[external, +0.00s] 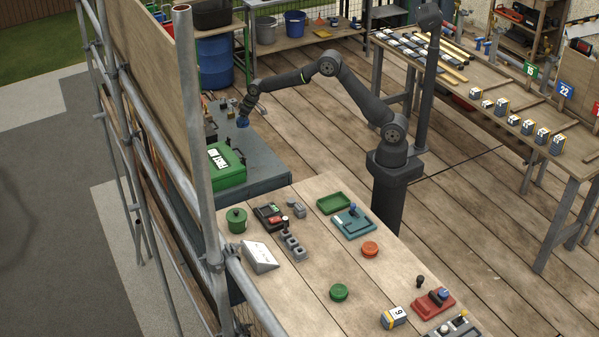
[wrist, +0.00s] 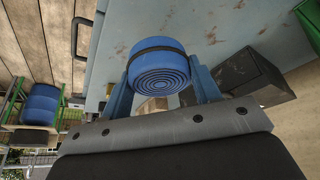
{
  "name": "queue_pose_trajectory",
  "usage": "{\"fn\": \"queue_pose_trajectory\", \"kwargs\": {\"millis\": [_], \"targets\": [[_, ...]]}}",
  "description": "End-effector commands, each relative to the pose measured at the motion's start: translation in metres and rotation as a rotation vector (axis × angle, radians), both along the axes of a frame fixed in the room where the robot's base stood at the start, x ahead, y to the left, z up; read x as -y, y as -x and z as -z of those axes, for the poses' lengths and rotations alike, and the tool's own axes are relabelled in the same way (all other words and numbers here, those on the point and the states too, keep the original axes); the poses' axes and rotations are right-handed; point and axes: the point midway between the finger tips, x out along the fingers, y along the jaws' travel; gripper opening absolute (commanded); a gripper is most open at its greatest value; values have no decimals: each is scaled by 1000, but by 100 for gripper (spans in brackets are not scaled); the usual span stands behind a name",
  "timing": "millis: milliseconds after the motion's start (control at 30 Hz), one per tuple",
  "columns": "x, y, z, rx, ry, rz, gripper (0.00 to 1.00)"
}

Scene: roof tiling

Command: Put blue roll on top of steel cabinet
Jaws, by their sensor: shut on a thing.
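The blue roll (wrist: 160,68) has a ringed end face and a dark band around it. My gripper (wrist: 162,88) is shut on it, with a blue finger on each side in the wrist view. In the external view the roll (external: 243,121) shows small and blue at the end of my arm, over the far part of the steel cabinet (external: 262,172). The cabinet has a worn grey-blue top, which also fills the upper middle of the wrist view (wrist: 215,25). I cannot tell whether the roll touches the top.
A green first-aid box (external: 226,165) stands on the cabinet's near left. Small dark items (external: 210,128) lie at its left edge. In the wrist view a dark block (wrist: 248,75) is right of the roll. A wooden table (external: 310,250) with several objects adjoins in front.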

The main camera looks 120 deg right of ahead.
Motion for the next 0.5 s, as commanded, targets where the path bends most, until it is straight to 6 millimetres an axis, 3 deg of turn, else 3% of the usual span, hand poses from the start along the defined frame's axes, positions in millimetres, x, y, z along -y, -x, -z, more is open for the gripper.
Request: {"fn": "queue_pose_trajectory", "kwargs": {"millis": [133, 267, 500], "targets": [[-3, -14, 8, 0, 1, -1, 32], [-4, -15, 16, -1, -1, 0, 32], [-4, -15, 48, -1, -1, 0, 32]]}}
